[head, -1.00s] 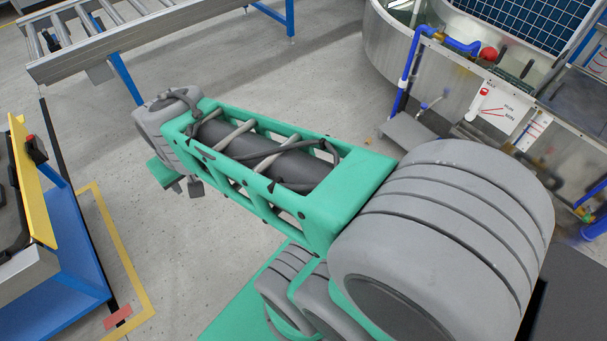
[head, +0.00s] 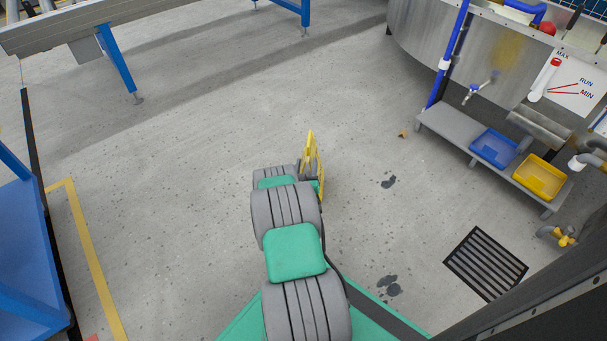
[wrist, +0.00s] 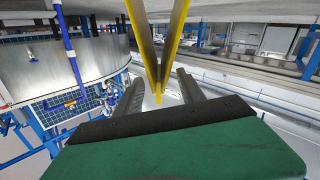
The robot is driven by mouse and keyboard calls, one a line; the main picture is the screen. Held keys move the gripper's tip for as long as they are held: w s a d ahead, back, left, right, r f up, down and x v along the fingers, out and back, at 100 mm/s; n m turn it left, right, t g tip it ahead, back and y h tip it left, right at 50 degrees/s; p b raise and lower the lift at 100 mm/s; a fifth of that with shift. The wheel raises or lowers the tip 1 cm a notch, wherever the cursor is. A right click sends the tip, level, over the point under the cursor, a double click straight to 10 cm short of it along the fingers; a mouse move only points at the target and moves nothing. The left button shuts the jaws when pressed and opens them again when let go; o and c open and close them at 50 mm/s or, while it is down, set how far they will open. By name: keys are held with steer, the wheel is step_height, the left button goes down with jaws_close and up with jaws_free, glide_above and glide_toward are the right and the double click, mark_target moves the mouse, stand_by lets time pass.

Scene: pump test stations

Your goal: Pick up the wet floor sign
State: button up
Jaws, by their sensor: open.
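The yellow wet floor sign (head: 311,150) stands on the grey floor in the middle of the head view, partly hidden by my arm's end. My gripper (head: 307,173) is right at it. In the wrist view, which looks upside down, the two yellow panels of the sign (wrist: 142,35) form a V. Their joined edge lies between the two dark fingers of my gripper (wrist: 160,76). The fingers are open, with visible gaps to the sign on both sides.
A round metal tank (head: 428,45) stands at upper right, with a low shelf (head: 448,133) holding blue (head: 494,149) and yellow trays (head: 541,178). A floor grate (head: 486,264) and dark wet patches (head: 388,181) lie to the right. A blue cart (head: 25,255) is left. Floor around the sign is clear.

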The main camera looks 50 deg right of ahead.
mark_target(310, 149)
steer(key=b+x, duration=0.3)
steer(key=x, duration=0.4)
steer(key=shift+s+d+f, duration=0.1)
steer(key=shift+s+d, duration=0.05)
steer(key=shift+w+d, duration=0.2)
steer(key=shift+w, duration=0.05)
steer(key=shift+r, duration=0.2)
steer(key=shift+c, duration=0.6)
jaws_close()
